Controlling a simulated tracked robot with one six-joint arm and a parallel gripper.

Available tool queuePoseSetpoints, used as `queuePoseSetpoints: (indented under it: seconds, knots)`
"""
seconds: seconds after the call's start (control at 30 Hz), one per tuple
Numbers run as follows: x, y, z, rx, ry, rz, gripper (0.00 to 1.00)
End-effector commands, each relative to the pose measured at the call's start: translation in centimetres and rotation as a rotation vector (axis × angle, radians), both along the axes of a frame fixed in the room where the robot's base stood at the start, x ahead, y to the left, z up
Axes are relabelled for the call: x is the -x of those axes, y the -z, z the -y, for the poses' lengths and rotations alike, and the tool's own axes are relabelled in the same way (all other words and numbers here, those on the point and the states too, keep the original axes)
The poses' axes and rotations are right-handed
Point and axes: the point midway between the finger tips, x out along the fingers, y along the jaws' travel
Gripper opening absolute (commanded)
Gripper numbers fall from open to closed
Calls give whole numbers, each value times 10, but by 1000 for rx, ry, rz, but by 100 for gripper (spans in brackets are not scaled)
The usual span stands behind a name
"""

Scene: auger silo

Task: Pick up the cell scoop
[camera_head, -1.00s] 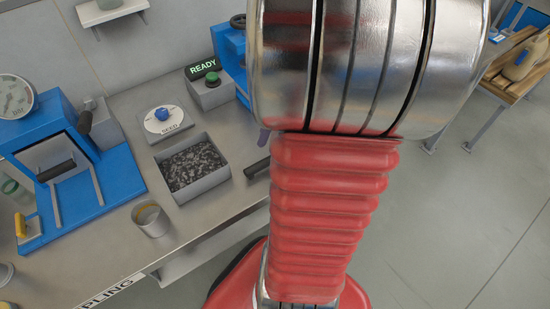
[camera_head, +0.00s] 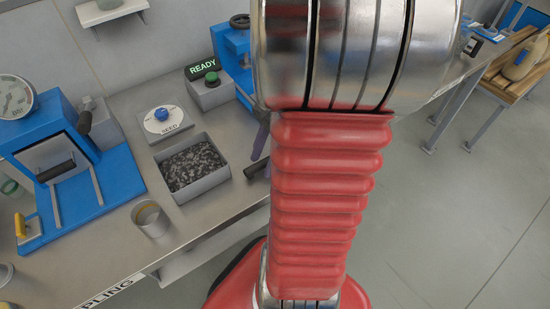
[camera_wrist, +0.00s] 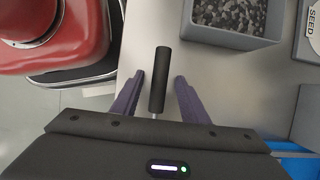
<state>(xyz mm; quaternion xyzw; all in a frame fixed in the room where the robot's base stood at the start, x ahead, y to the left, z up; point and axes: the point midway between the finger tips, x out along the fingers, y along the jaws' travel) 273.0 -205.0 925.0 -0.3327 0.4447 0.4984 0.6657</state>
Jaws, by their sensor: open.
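The cell scoop shows as a black cylindrical handle (camera_wrist: 161,58) in the wrist view, with a short bright metal part below it; the rest is hidden under my gripper's body. In the head view its dark handle (camera_head: 257,168) lies on the bench to the right of a seed-filled box, partly behind my arm. My gripper (camera_wrist: 159,77) is open, its two purple fingers on either side of the handle with gaps on both sides. One purple finger (camera_head: 261,140) shows in the head view, just above the handle. I cannot tell the exact height between them.
The grey box of dark seeds (camera_head: 204,186) stands close beside the handle. Behind it are a SEED dial plate (camera_head: 164,123) and a READY button box (camera_head: 211,92). A metal cup (camera_head: 150,218) and a blue press (camera_head: 75,190) stand left. The bench's front edge is near.

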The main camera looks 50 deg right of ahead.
Motion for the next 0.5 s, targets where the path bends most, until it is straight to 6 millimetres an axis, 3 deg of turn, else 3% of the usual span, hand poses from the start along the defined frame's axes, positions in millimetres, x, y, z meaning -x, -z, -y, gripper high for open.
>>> queuePoseSetpoints:
  seconds: [0.37,0.5]
  knots:
    - [0,0,0,1,0,0,40]
    - [0,-1,0,1,-1,0,32]
